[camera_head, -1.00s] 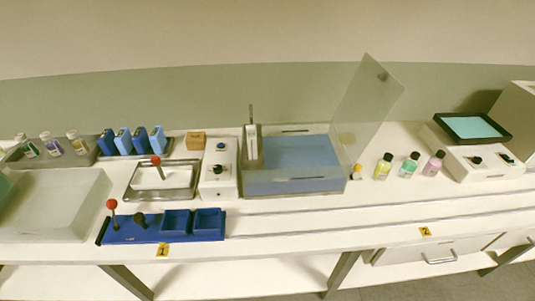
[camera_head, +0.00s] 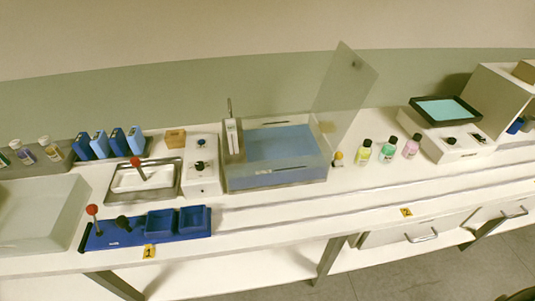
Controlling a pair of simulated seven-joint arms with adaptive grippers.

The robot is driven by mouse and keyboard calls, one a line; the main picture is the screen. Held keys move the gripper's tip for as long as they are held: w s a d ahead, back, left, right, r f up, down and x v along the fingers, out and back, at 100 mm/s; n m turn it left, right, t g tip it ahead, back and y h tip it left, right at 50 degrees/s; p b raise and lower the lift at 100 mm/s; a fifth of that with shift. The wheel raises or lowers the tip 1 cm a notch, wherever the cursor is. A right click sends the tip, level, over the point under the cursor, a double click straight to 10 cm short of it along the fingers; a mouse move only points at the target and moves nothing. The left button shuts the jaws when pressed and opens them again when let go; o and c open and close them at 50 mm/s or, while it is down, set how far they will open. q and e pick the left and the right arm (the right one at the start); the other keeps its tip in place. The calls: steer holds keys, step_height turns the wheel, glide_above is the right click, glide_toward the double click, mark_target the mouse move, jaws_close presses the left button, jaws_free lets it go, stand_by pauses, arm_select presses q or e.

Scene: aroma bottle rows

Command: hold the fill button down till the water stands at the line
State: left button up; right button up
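A clear-walled tank (camera_head: 232,184) stands at the middle of the bench with blue water (camera_head: 280,143) in it. Its clear lid (camera_head: 345,92) is raised and tilted at the right side. A short dark mark shows on the front wall, but I cannot tell how the water level sits against a line. A white control box (camera_head: 199,182) stands just left of the tank, with a small blue button (camera_head: 201,142) near its back and a black knob (camera_head: 200,165) in front of it. Neither gripper shows in the head view.
A metal tray (camera_head: 116,195) and a blue rack (camera_head: 130,237) lie left of the box. Several blue packs (camera_head: 118,142) stand behind them. Small bottles (camera_head: 388,149) stand right of the tank, then a device with a teal screen (camera_head: 442,110). The bench front is mostly clear.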

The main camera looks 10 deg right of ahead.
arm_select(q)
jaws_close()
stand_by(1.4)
